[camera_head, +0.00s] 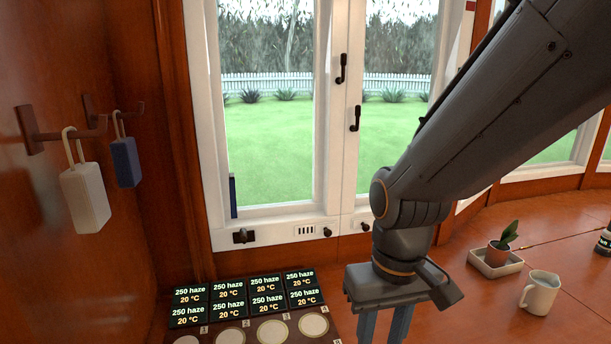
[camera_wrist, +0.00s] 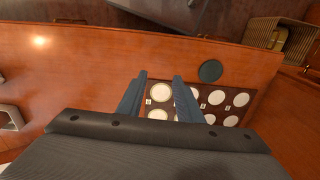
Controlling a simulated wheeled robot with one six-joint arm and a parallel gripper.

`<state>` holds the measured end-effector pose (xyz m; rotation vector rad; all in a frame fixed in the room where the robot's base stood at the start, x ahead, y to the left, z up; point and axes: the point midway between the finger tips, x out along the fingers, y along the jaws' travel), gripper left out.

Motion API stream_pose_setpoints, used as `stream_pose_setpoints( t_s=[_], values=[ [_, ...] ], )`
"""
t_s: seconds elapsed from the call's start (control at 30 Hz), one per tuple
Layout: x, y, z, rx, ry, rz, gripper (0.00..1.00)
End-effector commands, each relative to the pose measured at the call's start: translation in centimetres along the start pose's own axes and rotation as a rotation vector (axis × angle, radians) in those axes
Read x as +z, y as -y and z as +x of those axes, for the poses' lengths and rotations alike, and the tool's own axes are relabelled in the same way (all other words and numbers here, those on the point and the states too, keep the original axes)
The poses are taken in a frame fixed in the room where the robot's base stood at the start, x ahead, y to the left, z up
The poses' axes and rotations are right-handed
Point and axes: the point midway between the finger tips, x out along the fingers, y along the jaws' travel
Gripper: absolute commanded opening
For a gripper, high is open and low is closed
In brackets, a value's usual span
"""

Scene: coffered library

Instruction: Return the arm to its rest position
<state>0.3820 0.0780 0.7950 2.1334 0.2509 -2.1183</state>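My gripper (camera_head: 384,325) hangs from my arm at the lower middle of the head view, pointing down, with its fingertips cut off by the bottom edge. In the wrist view its two blue fingers (camera_wrist: 160,76) stand apart. They are open, and I see nothing held between them. Beyond the gap lies a dark board (camera_wrist: 193,93) with several pale round discs. In the head view this board (camera_head: 252,325) is left of my gripper, under a block of small displays (camera_head: 245,295) reading "250 haze 20 °C". My arm reaches down from the upper right.
A white mug (camera_head: 540,293) and a potted plant (camera_head: 499,249) in a pale tray (camera_head: 486,265) stand on the wooden surface to the right. A white block (camera_head: 85,198) and a blue block (camera_head: 126,163) hang from wall hooks at left. A white-framed window (camera_head: 329,130) is behind.

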Motion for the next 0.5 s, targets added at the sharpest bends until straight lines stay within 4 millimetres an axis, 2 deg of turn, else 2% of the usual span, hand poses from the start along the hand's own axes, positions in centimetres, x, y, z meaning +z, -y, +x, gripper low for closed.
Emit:
stream_pose_setpoints(
  t_s=[0.03,0.5],
  values=[
    [0.4,-0.5,-1.4,0.002,0.003,0.019,0.33],
    [2.1,-5.5,-7.7,0.02,0.007,0.172,0.33]
  ],
)
